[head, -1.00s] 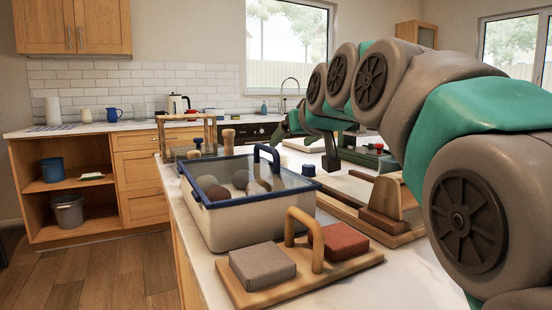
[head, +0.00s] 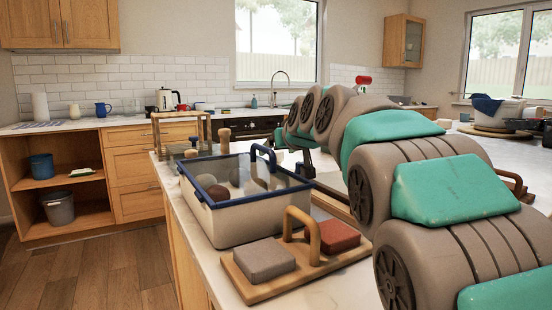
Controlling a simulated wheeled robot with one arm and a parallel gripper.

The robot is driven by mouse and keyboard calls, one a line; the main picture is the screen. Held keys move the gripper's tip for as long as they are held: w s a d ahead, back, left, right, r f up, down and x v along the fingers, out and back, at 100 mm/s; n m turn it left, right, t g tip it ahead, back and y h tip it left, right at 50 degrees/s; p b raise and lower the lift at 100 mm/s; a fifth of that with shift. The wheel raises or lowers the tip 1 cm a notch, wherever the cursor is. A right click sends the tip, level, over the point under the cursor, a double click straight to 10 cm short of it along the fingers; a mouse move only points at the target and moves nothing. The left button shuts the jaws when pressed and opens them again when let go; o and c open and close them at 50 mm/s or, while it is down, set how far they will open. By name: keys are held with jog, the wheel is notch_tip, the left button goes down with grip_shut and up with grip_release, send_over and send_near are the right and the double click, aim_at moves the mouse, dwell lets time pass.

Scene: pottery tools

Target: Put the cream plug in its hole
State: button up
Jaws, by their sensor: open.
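I cannot make out the cream plug or its hole in the head view. My arm stretches from the lower right towards the middle of the counter and covers much of the worktop there. The far end of the arm is small and lies behind the blue-rimmed bin. I cannot see my gripper's fingers, as they are hidden behind the arm and the bin.
A blue-rimmed bin (head: 235,222) with rounded lumps stands on the counter's left part. In front is a wooden board (head: 262,291) with a grey block (head: 264,259), a red block (head: 337,236) and an arched handle. A wooden frame (head: 181,118) stands behind.

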jog(key=shift+w+a+f, duration=0.15)
jog(key=shift+w+f, duration=0.05)
jog(key=shift+w, duration=0.15)
jog(key=shift+c, duration=0.3)
grip_shut()
